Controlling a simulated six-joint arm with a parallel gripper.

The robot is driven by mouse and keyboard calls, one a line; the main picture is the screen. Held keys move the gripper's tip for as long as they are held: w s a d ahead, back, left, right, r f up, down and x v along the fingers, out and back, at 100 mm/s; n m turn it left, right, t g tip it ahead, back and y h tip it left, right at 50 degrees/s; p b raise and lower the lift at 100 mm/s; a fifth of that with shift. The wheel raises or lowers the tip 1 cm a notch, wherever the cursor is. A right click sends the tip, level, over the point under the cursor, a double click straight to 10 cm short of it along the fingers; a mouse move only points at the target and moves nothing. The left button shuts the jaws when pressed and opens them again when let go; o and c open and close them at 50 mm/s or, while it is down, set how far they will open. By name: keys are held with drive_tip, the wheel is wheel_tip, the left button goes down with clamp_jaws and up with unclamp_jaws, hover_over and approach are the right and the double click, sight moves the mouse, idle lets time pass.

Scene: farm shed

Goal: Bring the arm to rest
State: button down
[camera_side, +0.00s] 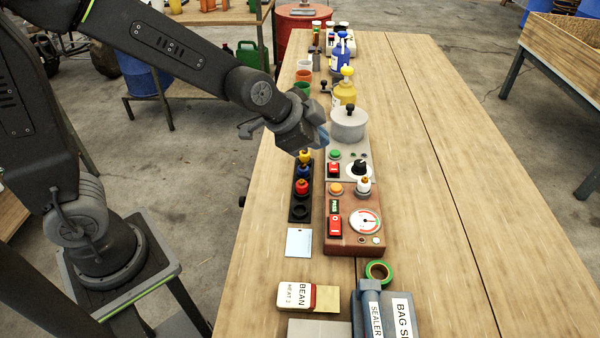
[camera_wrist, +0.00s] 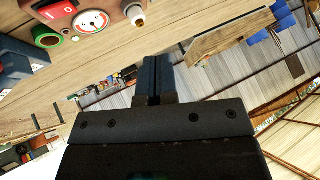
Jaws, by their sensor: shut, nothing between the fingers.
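My arm reaches in from the left over the long wooden table (camera_side: 440,200). My gripper (camera_side: 322,138) hangs above the row of devices, left of the grey pot-like vessel with a black knob (camera_side: 348,124). In the wrist view my gripper (camera_wrist: 153,62) has its dark fingers together, with nothing between them. I cannot tell from the side view whether it touches anything, but it appears to be in the air.
Below are a brown control box (camera_side: 345,242) with a gauge and a black rack (camera_side: 300,205) with coloured knobs. Bottles, including a yellow one (camera_side: 344,92), stand behind. A bean packet (camera_side: 296,296), green tape ring (camera_side: 379,272) and bag sealer (camera_side: 373,310) lie in front. The table's right side is clear.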

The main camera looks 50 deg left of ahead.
drive_tip(key=s+a+r+n+g, duration=0.1)
drive_tip(key=s+a+r+n, duration=0.1)
drive_tip(key=s, duration=0.4)
drive_tip(key=s+a+r+n+y, duration=0.1)
drive_tip(key=s+a+r+n, duration=0.1)
drive_tip(key=s, duration=0.4)
drive_tip(key=s+a+r+n+g, duration=0.1)
drive_tip(key=s+a+r+n, duration=0.1)
drive_tip(key=s, duration=0.5)
drive_tip(key=shift+a+r+n+g+y, duration=0.35)
drive_tip(key=shift+a+n, duration=0.2)
drive_tip(key=shift+n, duration=0.65)
